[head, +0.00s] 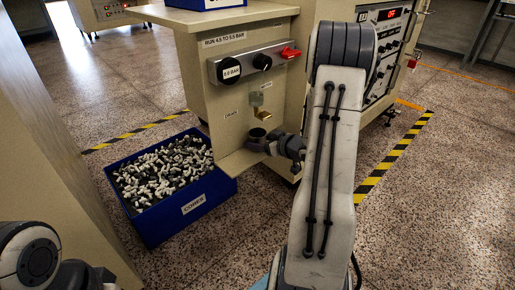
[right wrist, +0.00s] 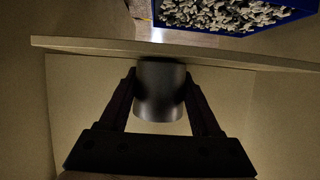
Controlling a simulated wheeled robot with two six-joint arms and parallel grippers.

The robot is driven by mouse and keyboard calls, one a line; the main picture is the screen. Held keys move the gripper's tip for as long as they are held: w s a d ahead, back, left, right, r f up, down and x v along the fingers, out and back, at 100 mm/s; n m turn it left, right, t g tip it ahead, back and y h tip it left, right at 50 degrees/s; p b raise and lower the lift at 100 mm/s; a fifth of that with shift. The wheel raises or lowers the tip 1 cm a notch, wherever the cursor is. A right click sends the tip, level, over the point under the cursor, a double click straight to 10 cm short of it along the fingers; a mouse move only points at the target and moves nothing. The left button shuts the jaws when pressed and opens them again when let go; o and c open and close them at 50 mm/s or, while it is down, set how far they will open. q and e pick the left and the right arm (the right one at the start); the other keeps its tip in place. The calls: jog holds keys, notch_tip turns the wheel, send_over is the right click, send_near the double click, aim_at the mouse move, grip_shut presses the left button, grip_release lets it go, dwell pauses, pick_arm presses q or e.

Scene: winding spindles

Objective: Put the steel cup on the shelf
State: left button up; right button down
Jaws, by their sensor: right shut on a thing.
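The steel cup (head: 257,133) is a small grey cylinder at the front of the beige cabinet in the head view. My right gripper (head: 270,144) is shut on it. In the right wrist view the cup (right wrist: 160,95) sits between the two dark fingers, one on each side. The shelf (head: 236,163) is a beige ledge low on the cabinet, below the cup. The shelf (right wrist: 80,88) also lies behind the cup in the right wrist view. I cannot tell whether the cup touches it. Part of my left arm shows at bottom left, but its gripper does not.
A control panel (head: 250,62) with knobs and a red lever is above the cup. A brass spout (head: 262,114) is just above the cup. Striped floor tape (head: 395,155) runs at right.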

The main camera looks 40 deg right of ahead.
jog(key=shift+f, duration=0.15)
jog(key=shift+c, duration=0.5)
grip_release()
jog(key=shift+r, duration=0.25)
jog(key=p+v, duration=0.7)
jog(key=v, duration=0.5)
jog(key=shift+f, duration=0.2)
